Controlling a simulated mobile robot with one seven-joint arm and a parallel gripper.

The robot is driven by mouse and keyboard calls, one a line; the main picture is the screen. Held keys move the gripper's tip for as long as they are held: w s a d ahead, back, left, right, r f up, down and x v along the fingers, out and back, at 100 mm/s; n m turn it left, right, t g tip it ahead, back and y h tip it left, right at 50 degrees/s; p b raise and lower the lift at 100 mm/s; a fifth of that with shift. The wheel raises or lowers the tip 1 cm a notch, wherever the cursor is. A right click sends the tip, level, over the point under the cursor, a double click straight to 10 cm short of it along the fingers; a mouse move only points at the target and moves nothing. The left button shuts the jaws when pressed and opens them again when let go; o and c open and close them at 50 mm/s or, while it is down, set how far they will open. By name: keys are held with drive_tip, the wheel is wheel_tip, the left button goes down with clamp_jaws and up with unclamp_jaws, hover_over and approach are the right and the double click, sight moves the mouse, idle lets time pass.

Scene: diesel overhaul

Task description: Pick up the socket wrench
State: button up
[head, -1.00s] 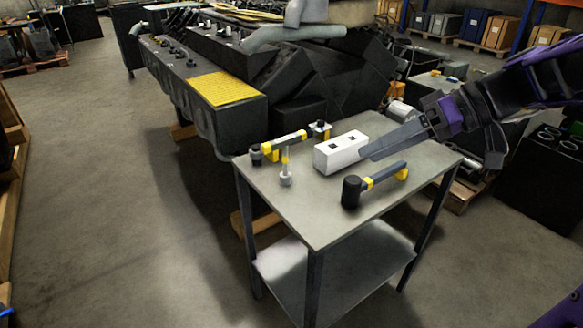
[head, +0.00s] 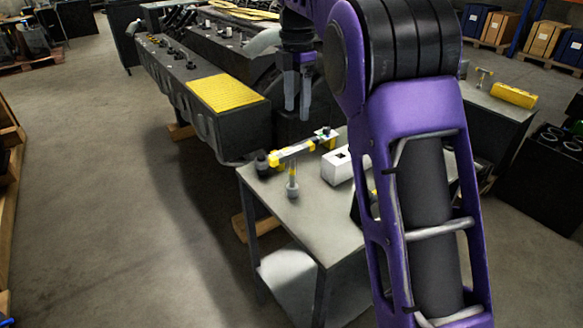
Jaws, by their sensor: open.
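The tool I take to be the socket wrench (head: 292,172) stands on the grey work table, toward its left side. My gripper (head: 297,109) points down and is open and empty. It shows above the wrench in the picture, with the fingertips apart from it. How far above or behind it the fingers are, I cannot tell. My purple arm covers the right part of the table.
A dark mallet is mostly hidden by my arm. The engine (head: 230,122) with a yellow pad stands behind.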

sight(294, 151)
drive_tip(key=shift+n, duration=0.3)
drive_tip(key=f+b, duration=0.1)
drive_tip(key=f, duration=0.7)
drive_tip(key=w+f+b, duration=0.1)
drive_tip(key=f, duration=0.3)
drive_tip(key=shift+a+f+b, duration=0.2)
drive_tip(key=shift+a+b, duration=0.05)
drive_tip(key=shift+b, duration=0.1)
drive_tip(key=f, duration=0.2)
drive_tip(key=f+b, duration=0.1)
drive_tip(key=f, duration=0.2)
drive_tip(key=shift+w+a, duration=0.2)
clamp_jaws()
